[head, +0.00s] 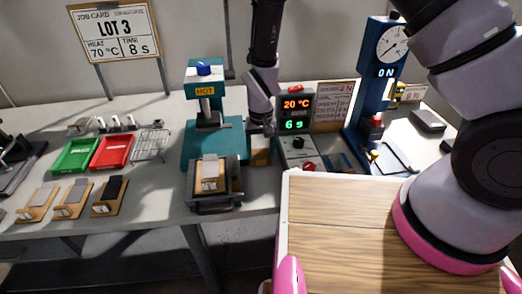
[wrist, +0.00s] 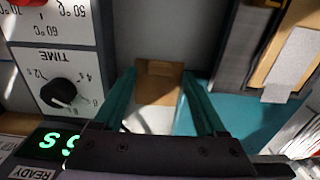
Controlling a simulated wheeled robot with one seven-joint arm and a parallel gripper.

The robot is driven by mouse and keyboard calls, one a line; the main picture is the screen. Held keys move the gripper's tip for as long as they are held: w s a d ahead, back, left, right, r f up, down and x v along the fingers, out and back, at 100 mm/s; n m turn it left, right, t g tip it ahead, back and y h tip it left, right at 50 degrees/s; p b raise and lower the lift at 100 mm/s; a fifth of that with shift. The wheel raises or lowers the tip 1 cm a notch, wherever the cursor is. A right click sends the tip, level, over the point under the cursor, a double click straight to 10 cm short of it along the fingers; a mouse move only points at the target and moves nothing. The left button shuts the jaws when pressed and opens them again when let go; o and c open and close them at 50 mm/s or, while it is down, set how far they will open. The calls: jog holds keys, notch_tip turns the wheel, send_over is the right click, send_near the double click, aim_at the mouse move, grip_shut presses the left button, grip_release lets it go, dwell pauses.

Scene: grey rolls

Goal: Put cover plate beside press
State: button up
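The press (head: 207,120) has a teal base, a blue knob and a HOT label. A small brown plate (head: 260,158), probably the cover plate, is on or just above the table, right of the press base. My gripper (head: 262,130) points down right over it. In the wrist view the brown plate (wrist: 158,82) lies between the tips of my two teal fingers (wrist: 159,76) and about fills the gap. I cannot tell whether the fingers touch it. The press's teal base (wrist: 245,118) shows to the right there.
The control box (head: 297,130), reading 20 °C and 6 s, stands close right of my gripper.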

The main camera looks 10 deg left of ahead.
notch_tip(320, 180, up, 13)
jog(key=w+d+r+m+t+y, duration=0.1)
jog(key=w+d+r+m+y, duration=0.1)
jog(key=d+r, duration=0.75)
jog(key=w+d+r+m+t+y, duration=0.1)
jog(key=w+d+r+m, duration=0.1)
jog(key=d+r, duration=0.75)
jog(key=s+d+r+m+t+h, duration=0.1)
jog(key=s+d+r+m+t, duration=0.2)
jog(key=s+d+r, duration=0.7)
jog(key=shift+s+d+r+t, duration=0.15)
jog(key=shift+d+r+t, duration=1.05)
jog(key=shift+r, duration=0.95)
